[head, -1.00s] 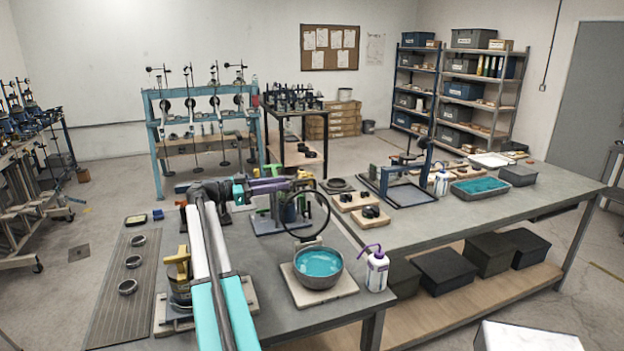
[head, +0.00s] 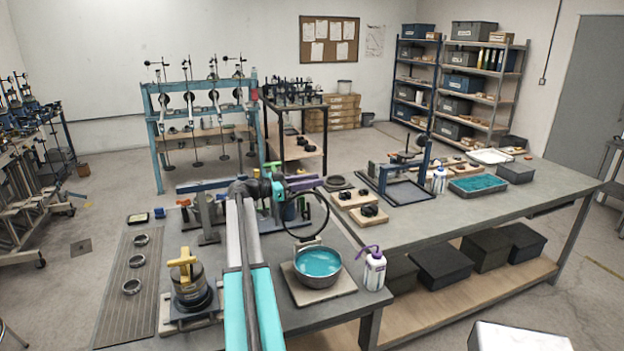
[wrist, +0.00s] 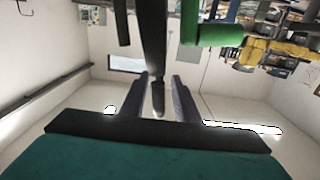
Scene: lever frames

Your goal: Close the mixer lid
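The mixer is a grey bowl (head: 318,264) with teal contents on a light board. Its lid looks like the dark round hoop (head: 325,226), standing raised on the bowl's far side, so the bowl is uncovered. My gripper (head: 318,182), with purple fingers, is at the hoop's upper part in the head view. In the wrist view my gripper's fingers (wrist: 160,95) stand apart, with a dark bar (wrist: 158,98) between them. A gap shows on each side of the bar. I cannot tell whether the bar is the lid's rim. My arm hides the area left of the hoop.
A white bottle with a purple spout (head: 374,270) stands right of the bowl. A yellow-handled pot (head: 190,280) stands at left. Green and blue apparatus (head: 290,212) is behind the hoop. Black-knobbed boards (head: 369,215) lie on the right bench. A green part (wrist: 213,35) is near in the wrist view.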

